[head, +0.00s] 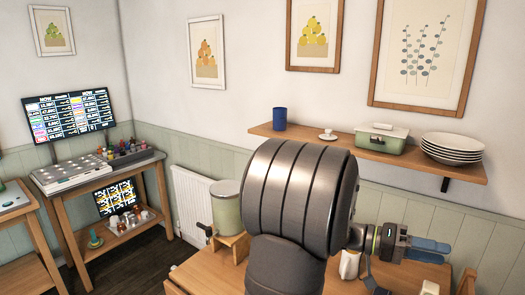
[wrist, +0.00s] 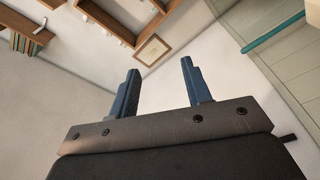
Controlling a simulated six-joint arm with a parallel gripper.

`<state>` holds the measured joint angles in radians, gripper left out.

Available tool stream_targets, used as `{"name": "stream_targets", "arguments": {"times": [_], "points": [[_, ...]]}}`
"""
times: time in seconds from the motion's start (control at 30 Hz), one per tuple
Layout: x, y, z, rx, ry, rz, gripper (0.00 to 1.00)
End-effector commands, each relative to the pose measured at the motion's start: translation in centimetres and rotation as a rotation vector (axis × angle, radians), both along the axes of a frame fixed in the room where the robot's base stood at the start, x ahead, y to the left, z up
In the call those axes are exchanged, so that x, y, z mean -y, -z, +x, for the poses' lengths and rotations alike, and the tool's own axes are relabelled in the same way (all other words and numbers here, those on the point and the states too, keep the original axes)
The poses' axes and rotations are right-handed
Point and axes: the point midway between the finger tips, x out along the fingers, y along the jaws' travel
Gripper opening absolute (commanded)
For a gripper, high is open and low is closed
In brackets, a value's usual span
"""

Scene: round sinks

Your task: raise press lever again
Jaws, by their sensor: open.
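I cannot make out a press or its lever in either view; my dark arm hides much of the table in the head view. My gripper (head: 440,248) is at the right in the head view, above the wooden table (head: 205,268), with its blue fingers pointing right. In the wrist view my gripper (wrist: 160,63) is open, its two blue fingers wide apart with nothing between them. The wrist camera looks towards walls and shelves, tilted.
A green dispenser (head: 227,208) with a tap stands on a wooden stand left of my arm. A white jug-like item (head: 350,263) is below my gripper. The wall shelf (head: 370,153) holds a blue cup (head: 279,118), a green box (head: 381,138) and stacked plates (head: 453,148).

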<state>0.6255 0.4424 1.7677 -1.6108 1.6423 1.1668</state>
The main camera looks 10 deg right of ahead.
Motion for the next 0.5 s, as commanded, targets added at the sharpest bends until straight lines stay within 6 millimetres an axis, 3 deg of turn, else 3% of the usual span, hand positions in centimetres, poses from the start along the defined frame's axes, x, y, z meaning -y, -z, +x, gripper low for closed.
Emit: {"name": "stream_targets", "arguments": {"times": [0.5], "points": [[-3.2, 2.8, -3.2, 0.198, -0.001, -0.199, 0.45]]}}
